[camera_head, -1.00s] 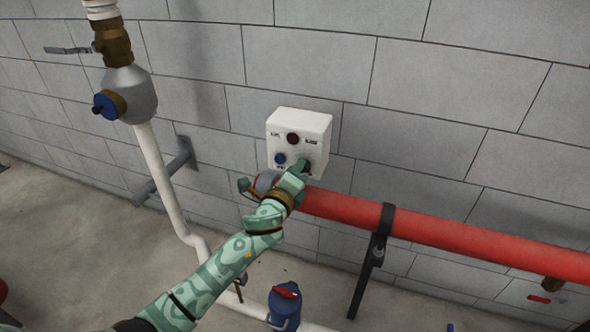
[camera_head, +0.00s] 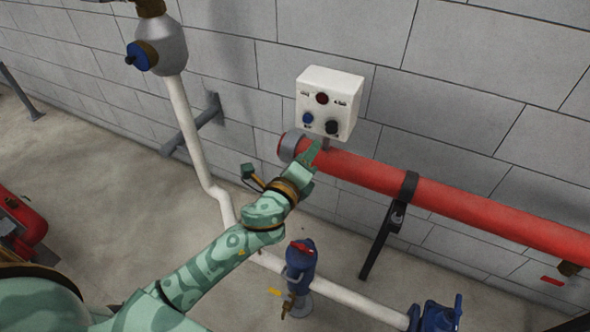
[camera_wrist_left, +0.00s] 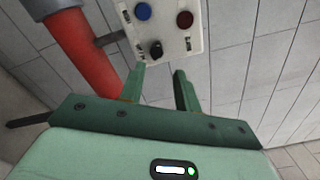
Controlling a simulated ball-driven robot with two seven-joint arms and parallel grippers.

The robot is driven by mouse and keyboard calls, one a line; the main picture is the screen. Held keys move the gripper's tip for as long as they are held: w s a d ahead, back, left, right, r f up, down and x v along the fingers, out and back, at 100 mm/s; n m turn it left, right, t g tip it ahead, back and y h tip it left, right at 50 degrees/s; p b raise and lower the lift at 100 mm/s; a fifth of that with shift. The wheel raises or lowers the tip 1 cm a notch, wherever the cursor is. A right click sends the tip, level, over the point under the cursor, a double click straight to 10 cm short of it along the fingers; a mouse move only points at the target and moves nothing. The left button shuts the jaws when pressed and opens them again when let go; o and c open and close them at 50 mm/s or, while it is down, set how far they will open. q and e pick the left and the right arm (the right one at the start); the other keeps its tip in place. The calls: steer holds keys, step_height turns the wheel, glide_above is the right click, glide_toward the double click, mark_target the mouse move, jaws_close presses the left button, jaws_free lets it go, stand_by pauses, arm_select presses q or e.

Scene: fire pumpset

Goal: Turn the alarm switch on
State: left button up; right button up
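The white control box (camera_head: 344,84) is on the grey block wall. It carries a dark red lamp (camera_head: 322,98) at the top, a blue button (camera_head: 308,118) at lower left and a black knob switch (camera_head: 331,127) at lower right. My left gripper (camera_head: 313,154) is below the box, apart from the knob, with the red pipe behind it. In the left wrist view, its two green fingers (camera_wrist_left: 159,84) are apart with nothing between them, and the black knob (camera_wrist_left: 156,49) lies just beyond the tips. My right gripper is not in view.
A thick red pipe (camera_head: 470,206) runs below the box on a black bracket (camera_head: 380,240). A white pipe (camera_head: 190,140) with a grey, blue-capped fitting (camera_head: 162,45) stands at left. A blue valve (camera_head: 300,262) is on the low pipe.

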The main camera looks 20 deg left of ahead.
arm_select(q)
steer(key=s, duration=0.6)
steer(key=shift+s, duration=0.2)
steer(key=shift+a, duration=0.1)
steer(key=s+a+f+n+g, duration=0.1)
steer(key=s+f+n+g, duration=0.2)
steer(key=f, duration=0.7)
steer(key=s+a+f+n+g, duration=0.2)
steer(key=f+n, duration=0.2)
steer(key=f, duration=0.6)
steer(key=s+a+f+n+g, duration=0.1)
steer(key=s+f+n+g, duration=0.2)
steer(key=f, duration=0.8)
steer(key=s+a+f+n+g, duration=0.3)
steer(key=s+f+n+g, duration=0.3)
steer(key=s+f, duration=0.95)
steer(key=s+f+n+g, duration=0.1)
steer(key=s+f+n, duration=0.1)
steer(key=s, duration=0.7)
steer(key=s+f+n+g+b, duration=0.1)
steer(key=s+f+n+g, duration=0.1)
steer(key=s, duration=0.7)
steer(key=shift+s+d+f+n+y, duration=0.3)
steer(key=shift+s+d+f, duration=0.1)
steer(key=shift+f, duration=0.15)
